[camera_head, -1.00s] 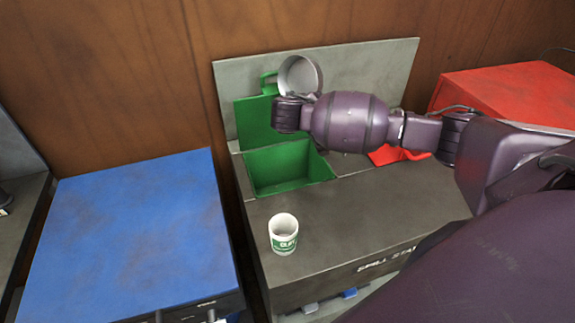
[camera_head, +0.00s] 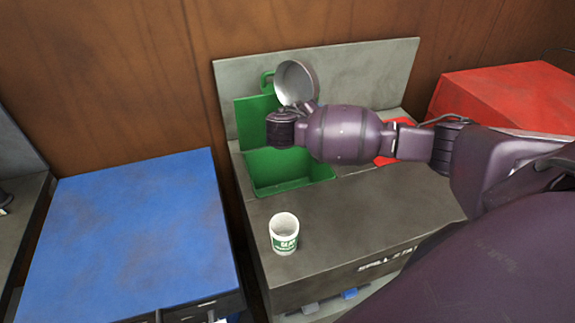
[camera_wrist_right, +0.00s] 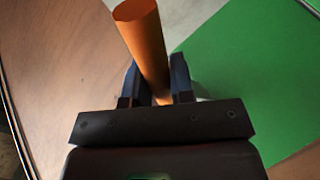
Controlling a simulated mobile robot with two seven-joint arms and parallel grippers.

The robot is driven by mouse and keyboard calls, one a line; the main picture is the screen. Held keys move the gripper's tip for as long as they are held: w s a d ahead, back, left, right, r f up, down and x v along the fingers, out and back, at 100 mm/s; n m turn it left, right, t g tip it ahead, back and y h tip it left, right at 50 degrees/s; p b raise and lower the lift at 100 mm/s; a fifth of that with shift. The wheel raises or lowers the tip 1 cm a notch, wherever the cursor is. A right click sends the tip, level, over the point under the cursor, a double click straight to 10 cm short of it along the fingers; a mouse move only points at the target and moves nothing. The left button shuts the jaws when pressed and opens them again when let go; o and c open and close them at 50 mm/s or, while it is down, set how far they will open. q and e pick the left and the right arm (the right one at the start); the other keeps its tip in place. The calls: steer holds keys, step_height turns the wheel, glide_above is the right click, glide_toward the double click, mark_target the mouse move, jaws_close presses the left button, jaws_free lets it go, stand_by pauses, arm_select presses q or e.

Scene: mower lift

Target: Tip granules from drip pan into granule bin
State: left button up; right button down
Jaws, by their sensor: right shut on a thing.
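A round grey drip pan (camera_head: 296,83) is tilted steeply on edge above the back of the open green granule bin (camera_head: 262,178), near its raised lid. No granules show in the pan or the bin. My right arm reaches in from the right, its wrist over the bin's back edge. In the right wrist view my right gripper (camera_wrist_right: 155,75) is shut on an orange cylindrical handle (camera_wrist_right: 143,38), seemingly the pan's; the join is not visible. My left gripper is not in view.
The bin is set in a grey spill station (camera_head: 360,215) with a back panel. A white cup with a green label (camera_head: 284,234) stands in front of the bin. A blue cabinet (camera_head: 135,235) is at left, a red one (camera_head: 510,95) at right.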

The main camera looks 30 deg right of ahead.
steer(key=shift+f+h, duration=0.25)
steer(key=shift+h, duration=0.05)
steer(key=shift+a+f, duration=0.1)
steer(key=shift+f+h+b, duration=0.15)
steer(key=shift+h+b, duration=0.15)
